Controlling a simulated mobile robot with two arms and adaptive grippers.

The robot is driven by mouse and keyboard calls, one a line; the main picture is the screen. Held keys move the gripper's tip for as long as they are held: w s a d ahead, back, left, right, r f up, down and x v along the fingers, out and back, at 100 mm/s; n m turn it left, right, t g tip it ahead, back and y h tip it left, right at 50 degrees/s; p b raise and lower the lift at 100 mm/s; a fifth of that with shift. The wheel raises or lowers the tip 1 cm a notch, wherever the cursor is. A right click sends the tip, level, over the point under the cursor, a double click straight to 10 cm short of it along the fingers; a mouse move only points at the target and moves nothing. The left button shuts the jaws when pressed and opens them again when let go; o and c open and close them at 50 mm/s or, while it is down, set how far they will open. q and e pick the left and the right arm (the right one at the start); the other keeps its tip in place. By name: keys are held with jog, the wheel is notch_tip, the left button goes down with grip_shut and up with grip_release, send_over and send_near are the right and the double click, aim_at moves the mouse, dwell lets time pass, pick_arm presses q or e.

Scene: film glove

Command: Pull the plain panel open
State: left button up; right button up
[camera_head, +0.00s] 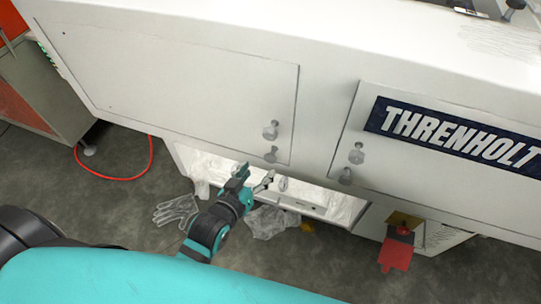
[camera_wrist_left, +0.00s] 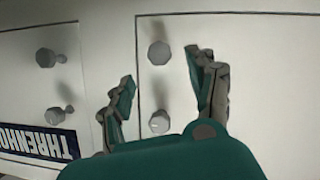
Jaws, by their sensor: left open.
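The plain panel (camera_head: 190,85) is a blank white door on the left of the white machine, and it looks closed. Two grey round knobs, the upper (camera_head: 270,130) and the lower (camera_head: 272,154), sit near its right edge. My left gripper (camera_head: 256,174) is open and empty, just below the lower knob in the head view. In the left wrist view the plain panel (camera_wrist_left: 265,75) fills the right side. Its two knobs (camera_wrist_left: 159,54) (camera_wrist_left: 159,122) appear between and beyond the open fingers (camera_wrist_left: 160,72); I see no contact. My right gripper is not in view.
A second panel (camera_head: 440,185) with a THRENHOLT sign (camera_head: 460,135) and two knobs is at right. Below are an open lit bay (camera_head: 335,205), a clear glove (camera_head: 176,211), crumpled film (camera_head: 270,222) and a red part (camera_head: 397,252). A red hose (camera_head: 110,179) lies on the floor.

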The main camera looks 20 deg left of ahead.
aim_at(269, 160)
pick_arm(q)
jog(key=x, duration=0.9)
grip_shut()
